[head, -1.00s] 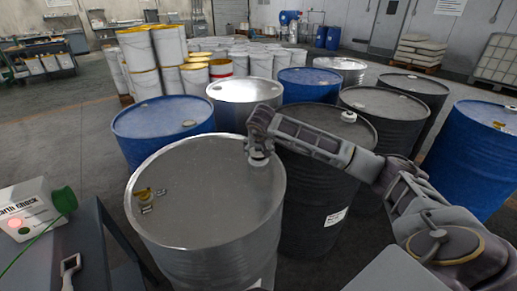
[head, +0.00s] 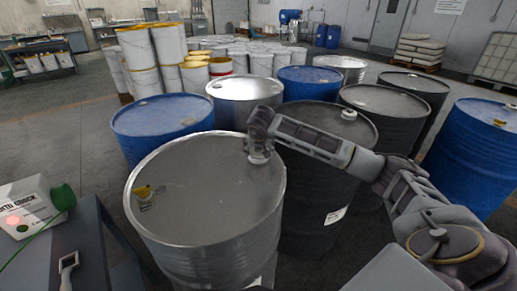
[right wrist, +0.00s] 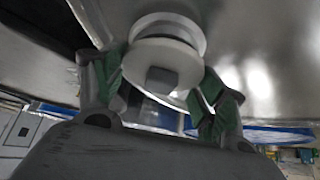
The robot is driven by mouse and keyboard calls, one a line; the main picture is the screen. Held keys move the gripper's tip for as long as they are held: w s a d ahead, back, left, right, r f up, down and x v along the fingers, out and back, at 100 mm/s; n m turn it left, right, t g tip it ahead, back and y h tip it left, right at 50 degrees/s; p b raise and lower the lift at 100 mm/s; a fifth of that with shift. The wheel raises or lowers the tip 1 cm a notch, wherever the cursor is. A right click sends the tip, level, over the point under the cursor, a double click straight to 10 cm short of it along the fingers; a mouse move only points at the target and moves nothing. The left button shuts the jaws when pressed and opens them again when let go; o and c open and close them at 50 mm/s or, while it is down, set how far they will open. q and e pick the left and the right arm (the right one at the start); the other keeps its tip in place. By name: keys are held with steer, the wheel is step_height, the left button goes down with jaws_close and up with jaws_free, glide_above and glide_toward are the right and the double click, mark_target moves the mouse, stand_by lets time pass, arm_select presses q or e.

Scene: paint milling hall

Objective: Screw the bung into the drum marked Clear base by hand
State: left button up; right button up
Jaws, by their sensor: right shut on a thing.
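The bare steel drum (head: 215,213) stands nearest me, its flat lid facing up. Its label (head: 255,285) is too small to read. My right gripper (head: 259,157) is low over the lid's far right edge. In the right wrist view the green-padded fingers (right wrist: 163,82) are shut on a white round bung (right wrist: 180,58) with a square mark in its face. A second pale ring (right wrist: 170,22) shows right behind the bung at the lid; I cannot tell whether it is a fitting or a reflection, nor how deep the bung sits. My left gripper is out of view.
A yellow fitting (head: 143,192) sits on the lid's left side. A box with a red light and green cable (head: 30,207) stands on a bench at left. A dark drum (head: 320,190) is close on the right, with blue drums (head: 160,125) and other drums around.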

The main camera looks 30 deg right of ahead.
steer(key=shift+f, duration=0.3)
steer(key=o, duration=1.1)
steer(key=shift+f, duration=0.1)
steer(key=v, duration=1.2)
